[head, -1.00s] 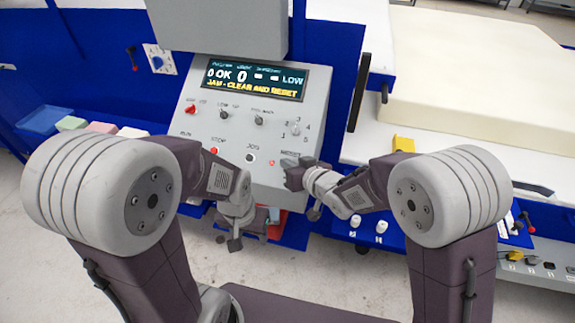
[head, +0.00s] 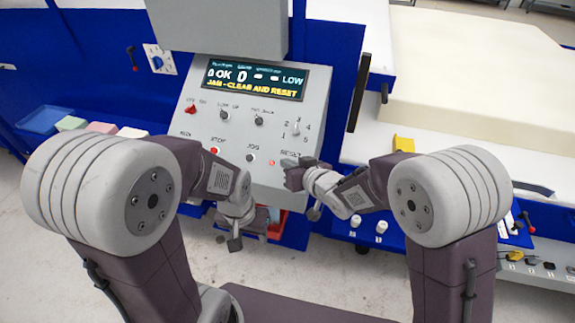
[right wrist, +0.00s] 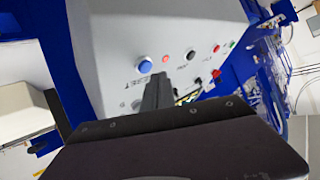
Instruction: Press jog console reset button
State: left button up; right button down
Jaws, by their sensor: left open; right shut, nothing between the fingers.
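The grey jog console (head: 235,130) fills the middle of the head view. Its display (head: 254,80) reads "JAM - CLEAR AND RESET". The blue reset button (right wrist: 145,66) shows in the right wrist view, by upside-down lettering. In the head view it is hidden behind my right gripper (head: 290,175), below the RESET label. My right gripper is shut and empty; its fingers (right wrist: 158,92) point at the panel close beside the button. I cannot tell whether they touch the panel. My left gripper (head: 234,242) is open and empty, below the console's lower edge.
A red stop button (head: 214,151), a dark jog button (head: 250,157) and a small red light (head: 271,162) sit along the same row. Switches and knobs (head: 259,120) are above. A white table with a cream foam block (head: 480,80) stands right. Coloured bins (head: 45,119) are left.

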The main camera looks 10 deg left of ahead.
jog(key=shift+f, duration=0.1)
jog(key=shift+w+f, duration=0.25)
dwell(0.3)
jog(key=shift+w+f+b, duration=0.15)
jog(key=shift+f+b, duration=0.25)
jog(key=shift+b, duration=0.1)
dwell(0.5)
jog(key=shift+r, duration=0.1)
jog(key=shift+s+r+p, duration=0.45)
jog(key=shift+r, duration=0.2)
jog(key=shift+r, duration=0.35)
jog(key=s+r+p, duration=0.2)
jog(key=r, duration=0.1)
jog(key=shift+s+r, duration=0.25)
jog(key=shift+r, duration=0.05)
